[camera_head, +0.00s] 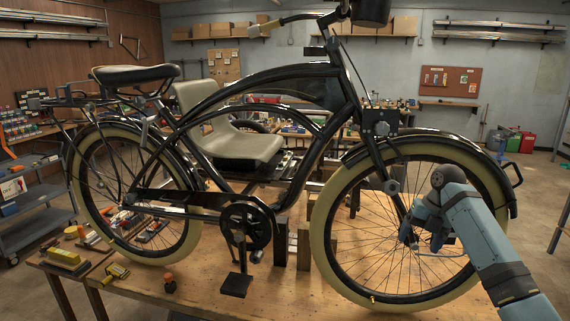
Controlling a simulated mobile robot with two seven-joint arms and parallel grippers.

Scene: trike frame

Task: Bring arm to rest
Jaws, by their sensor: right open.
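A black trike frame (265,77) stands upright on a wooden workbench (285,292). Its large front wheel (321,215) has a cream tyre and stands at the right. My right arm comes in from the lower right, across the right part of this wheel. My right gripper (410,238) is open in front of the spokes, near the wheel's middle. Its fingers are small and partly hidden by the wrist, and I cannot tell whether they touch the wheel. My left gripper is out of the picture.
The rear wheel (78,190) stands at the left, with a beige seat (235,145) behind the frame. A yellow block (65,256) and small tools lie on the bench's left end. A grey cart (38,228) stands at the far left. Open floor shows at the right.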

